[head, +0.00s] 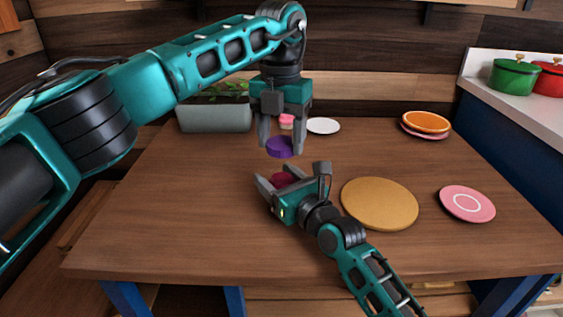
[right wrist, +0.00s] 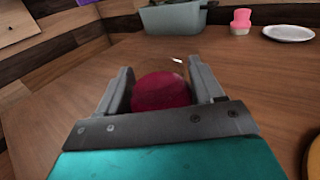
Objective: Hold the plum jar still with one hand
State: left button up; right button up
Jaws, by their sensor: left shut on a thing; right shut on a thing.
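The plum jar (head: 283,180) is a small clear jar with dark pink-red contents, standing on the wooden table; its lower part is hidden behind my right gripper in the head view. My right gripper (head: 277,178) is shut on it, one finger on each side. In the right wrist view the jar (right wrist: 162,92) sits between both fingers, with its clear rim showing and no lid on it. My left gripper (head: 281,143) points down above and behind the jar and is shut on a purple lid (head: 279,147), held apart from the jar.
A grey planter (head: 215,118), a pink-topped small item (head: 286,121) and a white plate (head: 323,125) stand at the back. A round wooden board (head: 380,204) and a pink plate (head: 467,204) lie to the right, orange and pink plates (head: 426,122) behind. The table's left front is clear.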

aim_at(281, 174)
pick_arm(q)
jog(key=shift+f, duration=1.7)
jog(key=shift+f, duration=0.9)
jog(key=shift+f, duration=0.25)
